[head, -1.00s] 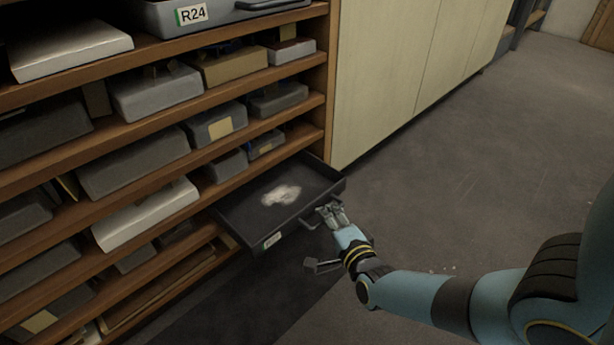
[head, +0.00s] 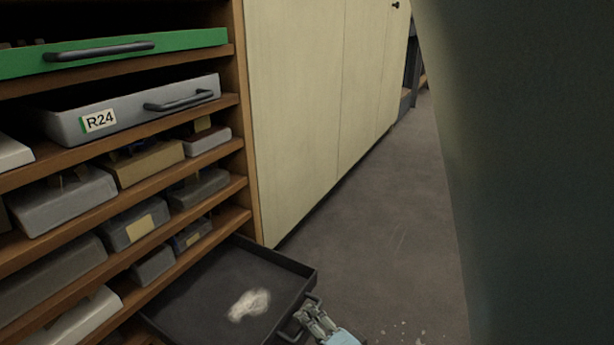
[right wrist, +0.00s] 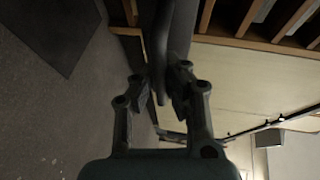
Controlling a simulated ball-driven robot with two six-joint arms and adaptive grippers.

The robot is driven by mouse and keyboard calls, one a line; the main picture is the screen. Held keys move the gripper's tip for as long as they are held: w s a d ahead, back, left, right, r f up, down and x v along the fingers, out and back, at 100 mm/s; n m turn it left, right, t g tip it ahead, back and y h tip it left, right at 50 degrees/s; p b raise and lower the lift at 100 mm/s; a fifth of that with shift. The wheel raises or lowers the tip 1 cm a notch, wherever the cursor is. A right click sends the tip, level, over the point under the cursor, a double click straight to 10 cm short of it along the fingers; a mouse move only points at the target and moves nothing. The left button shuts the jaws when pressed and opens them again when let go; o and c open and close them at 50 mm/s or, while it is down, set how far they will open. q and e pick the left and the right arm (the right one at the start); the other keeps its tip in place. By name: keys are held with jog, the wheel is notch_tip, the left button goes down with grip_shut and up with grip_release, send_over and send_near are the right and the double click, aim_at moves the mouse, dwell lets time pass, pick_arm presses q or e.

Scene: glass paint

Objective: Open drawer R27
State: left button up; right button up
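A dark, shallow drawer (head: 205,290) is pulled out of the wooden shelf low down, with a pale, whitish patch (head: 249,304) on its floor. Its near part is cut off by the bottom edge of the head view, and no label on it is readable now. Its dark bar handle (head: 296,328) is on the front face. My right gripper (head: 308,318) is at this handle. In the right wrist view the handle bar (right wrist: 161,50) runs between the two fingers of the gripper (right wrist: 159,88), which look closed in around it. My left gripper is not in view.
A grey drawer labelled R24 (head: 150,112) and a green drawer (head: 120,52) stick out higher up. Several boxes fill the shelves (head: 240,125). Pale cupboard doors (head: 310,110) stand to the right of the shelf. Floor (head: 385,220) is clear beyond the drawer. A large dark surface fills the right side.

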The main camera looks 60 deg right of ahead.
jog(key=o, duration=0.5)
